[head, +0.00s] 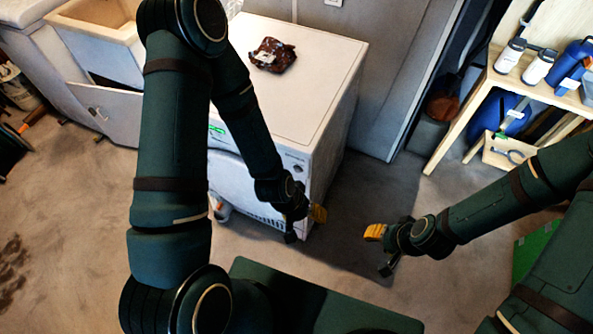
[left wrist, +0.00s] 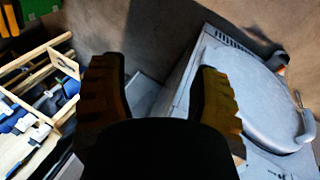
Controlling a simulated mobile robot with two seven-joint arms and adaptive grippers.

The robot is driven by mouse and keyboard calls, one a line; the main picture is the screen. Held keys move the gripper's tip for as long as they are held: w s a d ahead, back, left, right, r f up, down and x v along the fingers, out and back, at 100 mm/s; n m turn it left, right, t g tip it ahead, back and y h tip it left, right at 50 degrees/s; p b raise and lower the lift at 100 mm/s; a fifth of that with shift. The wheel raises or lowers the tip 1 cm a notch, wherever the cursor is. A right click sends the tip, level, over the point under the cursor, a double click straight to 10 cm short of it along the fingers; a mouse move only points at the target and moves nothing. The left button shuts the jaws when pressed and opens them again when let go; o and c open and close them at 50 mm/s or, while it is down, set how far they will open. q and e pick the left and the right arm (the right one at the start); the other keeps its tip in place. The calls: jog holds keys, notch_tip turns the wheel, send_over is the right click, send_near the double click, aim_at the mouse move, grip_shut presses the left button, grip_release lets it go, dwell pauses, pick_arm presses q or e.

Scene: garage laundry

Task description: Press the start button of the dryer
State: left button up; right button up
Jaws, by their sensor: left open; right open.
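The white dryer (head: 318,48) stands ahead in the head view, its front partly hidden by my left arm. A green-lit display (head: 216,131) shows on its front panel, and a small dark round spot (head: 298,168) sits near the right end; I cannot tell whether this is the start button. My left gripper (head: 305,222) is open and empty, low in front of the dryer's right front corner. In the left wrist view, its yellow fingers (left wrist: 160,95) are spread, with the dryer's round door (left wrist: 258,98) behind the right finger. My right gripper (head: 380,246) is open and empty, right of the dryer.
A dark patterned cloth (head: 272,55) lies on the dryer top. A sink cabinet (head: 100,38) with an open door (head: 108,108) stands at left. A wooden shelf (head: 478,100) with bottles stands at right. The grey floor (head: 345,195) between dryer and shelf is clear.

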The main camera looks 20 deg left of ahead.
pick_arm(q)
grip_shut()
dwell(1.1)
